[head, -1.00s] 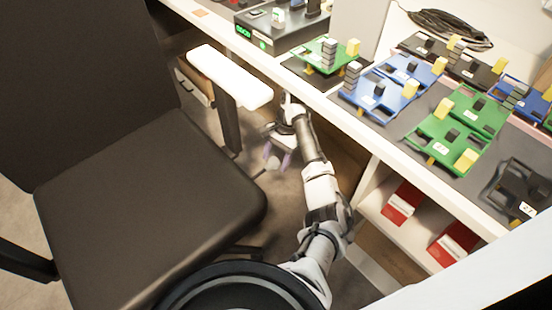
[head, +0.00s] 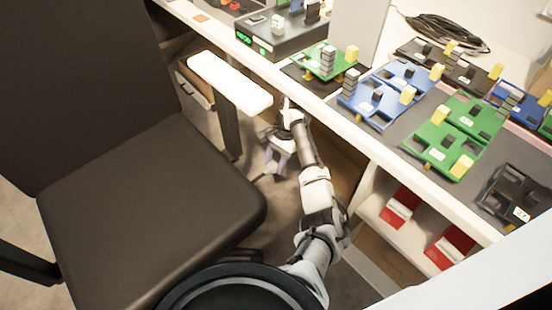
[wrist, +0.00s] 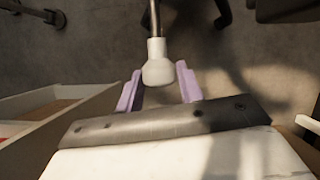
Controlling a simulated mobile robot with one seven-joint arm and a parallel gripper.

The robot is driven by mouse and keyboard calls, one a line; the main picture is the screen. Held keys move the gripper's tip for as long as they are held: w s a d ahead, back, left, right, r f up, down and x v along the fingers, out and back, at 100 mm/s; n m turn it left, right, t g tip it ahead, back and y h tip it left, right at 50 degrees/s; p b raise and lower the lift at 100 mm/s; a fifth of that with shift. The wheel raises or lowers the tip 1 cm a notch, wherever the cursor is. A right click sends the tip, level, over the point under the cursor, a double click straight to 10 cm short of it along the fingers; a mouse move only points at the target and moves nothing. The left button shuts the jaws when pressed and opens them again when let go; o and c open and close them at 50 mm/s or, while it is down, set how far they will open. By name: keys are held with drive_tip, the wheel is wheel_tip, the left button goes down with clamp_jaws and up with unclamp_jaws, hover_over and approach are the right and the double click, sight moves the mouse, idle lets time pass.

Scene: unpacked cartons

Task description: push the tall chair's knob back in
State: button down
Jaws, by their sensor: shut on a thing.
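The tall black chair (head: 150,205) fills the left of the head view, with a white armrest (head: 230,82) on its right side. In the wrist view, a white knob (wrist: 158,66) on a thin metal rod sits between the lilac fingers of my gripper (wrist: 158,82). My gripper is shut on the knob, though a small gap shows on each side in this view. In the head view, my gripper (head: 275,158) is low, between the chair's right side and the bench. The knob is hard to make out there.
A white bench (head: 335,118) on the right holds blue, green and black circuit boards. Red and white boxes (head: 400,207) stand on the shelf below. An open drawer or box (wrist: 60,120) lies left of my gripper in the wrist view. The gap beside the chair is narrow.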

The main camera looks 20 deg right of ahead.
sight(265, 172)
drive_tip(key=a+r+p, duration=0.1)
drive_tip(key=a+p, duration=0.1)
drive_tip(key=p, duration=0.2)
drive_tip(key=shift+r, duration=0.1)
drive_tip(key=shift+s+a+p, duration=0.2)
drive_tip(key=shift+a+p, duration=0.2)
drive_tip(key=shift+p, duration=0.8)
drive_tip(key=shift+s+a+f+p, duration=0.2)
drive_tip(key=shift+s+a+p, duration=0.15)
drive_tip(key=shift+p, duration=0.6)
drive_tip(key=shift+s+a+f, duration=0.15)
drive_tip(key=shift+s+f, duration=0.1)
drive_tip(key=shift+f, duration=0.15)
drive_tip(key=c, duration=0.9)
unclamp_jaws()
drive_tip(key=shift+a, duration=0.15)
